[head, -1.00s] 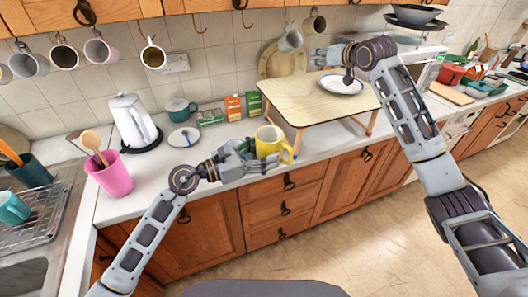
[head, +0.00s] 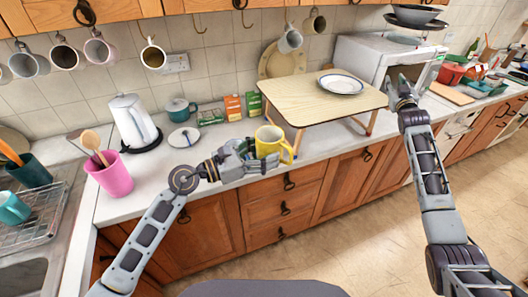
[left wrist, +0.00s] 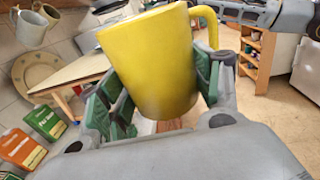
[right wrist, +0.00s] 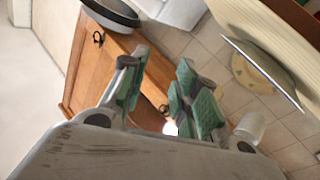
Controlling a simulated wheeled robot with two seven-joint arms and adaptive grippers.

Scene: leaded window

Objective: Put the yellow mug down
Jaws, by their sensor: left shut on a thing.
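The yellow mug (head: 270,143) is upright at the counter's front edge, left of the small wooden table. My left gripper (head: 247,150) is shut on it from the left, and the left wrist view shows the mug (left wrist: 152,62) between the green finger pads. I cannot tell whether the mug's base touches the counter. My right gripper (head: 402,92) is just right of the small table, in front of the microwave. The right wrist view shows its green fingers (right wrist: 158,88) apart with nothing between them.
The small wooden table (head: 300,98) holds a white plate (head: 341,84). Behind the mug are several small boxes (head: 233,108), a teal pot (head: 180,110) and a small white dish (head: 184,138). A white kettle (head: 133,122) and a pink utensil pot (head: 110,176) stand left. Bare counter lies left of the mug.

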